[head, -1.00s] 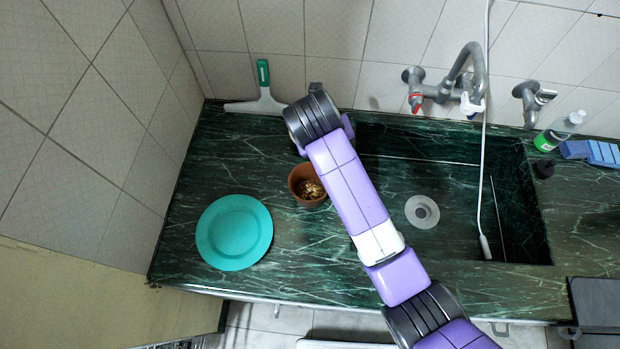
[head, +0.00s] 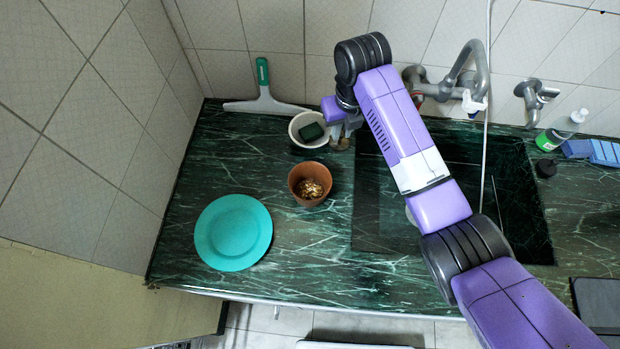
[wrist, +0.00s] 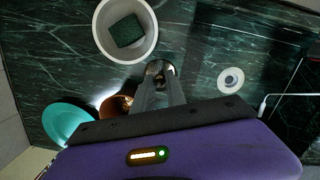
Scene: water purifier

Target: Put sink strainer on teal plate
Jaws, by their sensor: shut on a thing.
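The teal plate (head: 233,232) lies empty at the left front of the green marble counter; part of it shows at the left of the wrist view (wrist: 70,122). My gripper (head: 345,134) is at the back of the counter, just right of a white bowl. In the wrist view my gripper (wrist: 160,80) is shut on a small, roundish, grey-brown metallic thing, which looks like the sink strainer (wrist: 158,67). The strainer is small and partly hidden by the fingers.
The white bowl (head: 297,122) holds a dark green sponge (head: 311,132). A brown pot (head: 297,187) stands between my gripper and the plate.

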